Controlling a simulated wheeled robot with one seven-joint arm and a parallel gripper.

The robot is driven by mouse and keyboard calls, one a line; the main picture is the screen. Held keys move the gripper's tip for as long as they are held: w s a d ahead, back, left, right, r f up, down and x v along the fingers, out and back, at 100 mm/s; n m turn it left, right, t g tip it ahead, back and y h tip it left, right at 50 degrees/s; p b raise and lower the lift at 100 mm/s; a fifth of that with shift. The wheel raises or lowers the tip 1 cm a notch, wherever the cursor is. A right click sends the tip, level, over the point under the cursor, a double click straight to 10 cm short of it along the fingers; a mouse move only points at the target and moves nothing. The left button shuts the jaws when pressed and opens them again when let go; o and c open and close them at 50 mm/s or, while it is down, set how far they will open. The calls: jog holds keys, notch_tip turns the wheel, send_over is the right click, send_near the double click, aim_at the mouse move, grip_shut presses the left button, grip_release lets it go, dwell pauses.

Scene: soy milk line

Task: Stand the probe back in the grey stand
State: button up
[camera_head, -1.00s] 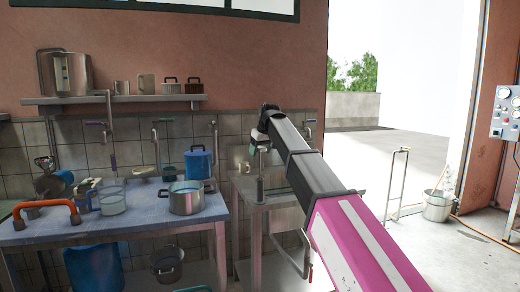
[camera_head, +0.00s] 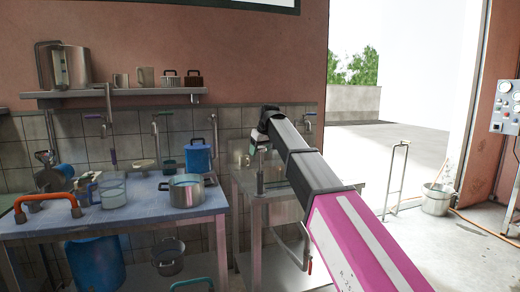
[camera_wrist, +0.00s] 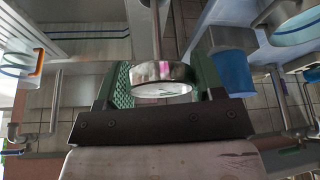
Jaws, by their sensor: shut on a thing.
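My gripper (camera_head: 259,147) is at the end of my outstretched arm, above the small metal side table (camera_head: 285,192). In the wrist view its green fingers (camera_wrist: 158,88) are shut on the probe (camera_wrist: 163,73), which has a round dial head with a pale face and a thin metal stem. The stem runs away from the gripper. In the head view a narrow grey upright piece shows just below my gripper, over the side table. I cannot tell if it is the probe's stem or the grey stand. The stand is not clearly made out in either view.
A blue-topped table (camera_head: 130,215) on the left carries a steel pot (camera_head: 186,191), a blue container (camera_head: 198,157) and a glass beaker (camera_head: 112,192). A wall shelf (camera_head: 130,96) holds mugs and a jug. A pale jar (camera_head: 242,159) stands behind the side table.

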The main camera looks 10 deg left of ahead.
jog(key=shift+f, duration=2.6)
jog(key=o, duration=1)
jog(key=v, duration=1.1)
jog(key=shift+f, duration=0.1)
